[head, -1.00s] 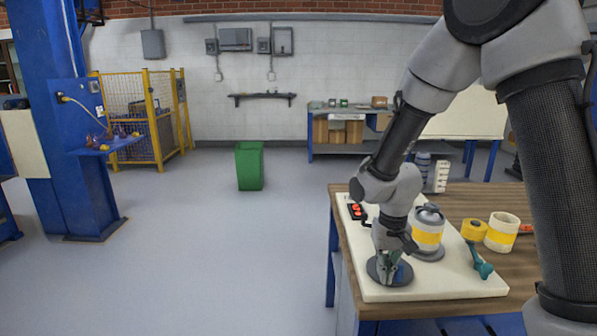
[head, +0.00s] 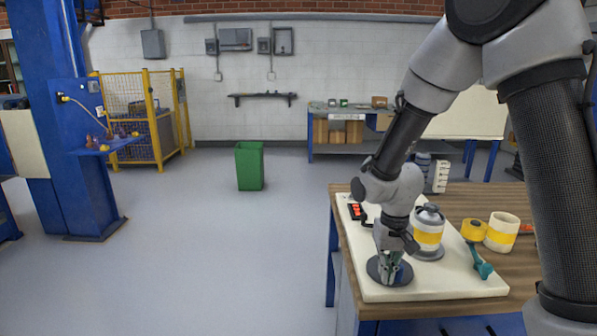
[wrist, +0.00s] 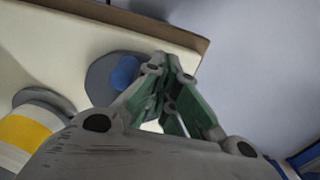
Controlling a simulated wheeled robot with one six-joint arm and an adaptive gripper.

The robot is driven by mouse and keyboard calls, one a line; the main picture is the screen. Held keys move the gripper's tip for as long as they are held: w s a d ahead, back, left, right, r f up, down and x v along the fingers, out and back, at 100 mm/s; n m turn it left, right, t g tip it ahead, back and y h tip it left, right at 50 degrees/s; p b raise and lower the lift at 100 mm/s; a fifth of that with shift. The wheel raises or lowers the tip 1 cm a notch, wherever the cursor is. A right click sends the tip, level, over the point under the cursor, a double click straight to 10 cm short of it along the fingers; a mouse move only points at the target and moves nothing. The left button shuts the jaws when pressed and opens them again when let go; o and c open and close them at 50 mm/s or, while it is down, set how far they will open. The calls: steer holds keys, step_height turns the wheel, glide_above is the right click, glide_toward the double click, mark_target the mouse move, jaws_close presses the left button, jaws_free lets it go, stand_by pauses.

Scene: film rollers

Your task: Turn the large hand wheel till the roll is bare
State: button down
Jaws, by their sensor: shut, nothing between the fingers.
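The large hand wheel is a dark grey disc (head: 405,274) at the near left corner of a cream board. The wrist view shows the disc (wrist: 98,84) with its blue knob (wrist: 124,72). My gripper (head: 390,279) is shut and empty, pointing down over the wheel. In the wrist view its fingertips (wrist: 168,68) are close beside the knob; I cannot tell whether they touch. The roll (head: 428,236), white with a yellow band, stands upright on a grey base behind the wheel. Part of it shows in the wrist view (wrist: 22,142). In the head view the knob is hidden.
The board (head: 440,286) lies on a wooden bench (head: 470,195). A small box with a red display (head: 356,211) sits at its left edge. A yellow roll (head: 474,230), a banded white roll (head: 502,232) and a teal tool (head: 482,264) are right. Open floor lies left.

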steer(key=shift+s+d, duration=0.15)
steer(key=shift+d, duration=0.55)
steer(key=shift+s+d, duration=0.1)
steer(key=shift+d, duration=0.55)
steer(key=shift+w+d, duration=0.25)
steer(key=shift+d, duration=1)
steer(key=shift+w+d, duration=0.1)
steer(key=shift+d, duration=0.05)
steer(key=shift+w+d, duration=0.75)
steer(key=shift+d, duration=0.35)
